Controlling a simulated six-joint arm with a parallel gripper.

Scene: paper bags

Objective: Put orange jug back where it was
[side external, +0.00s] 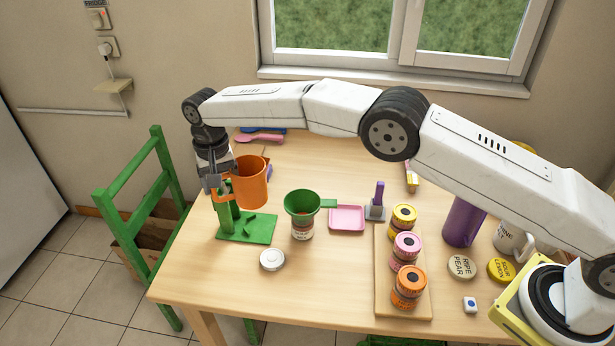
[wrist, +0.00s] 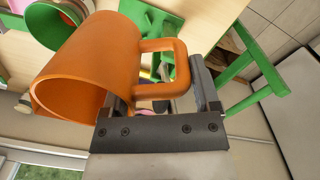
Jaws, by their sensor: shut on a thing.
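The orange jug (side external: 254,185) is upright at the left end of the table, behind the green stand (side external: 262,231). In the wrist view the jug (wrist: 85,60) fills the left half, with its open mouth towards the lower left. My gripper (side external: 216,184) is at the jug's left side, shut on its handle. In the wrist view the handle (wrist: 180,62) lies between the fingers of my gripper (wrist: 163,92). I cannot tell whether the jug's base touches the table.
A jar with a green funnel (side external: 302,202) stands right of the green stand, with a white lid (side external: 272,260) in front. A pink tray (side external: 347,218) and a board of stacked jars (side external: 386,285) are further right. A green chair (side external: 157,200) stands off the table's left edge.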

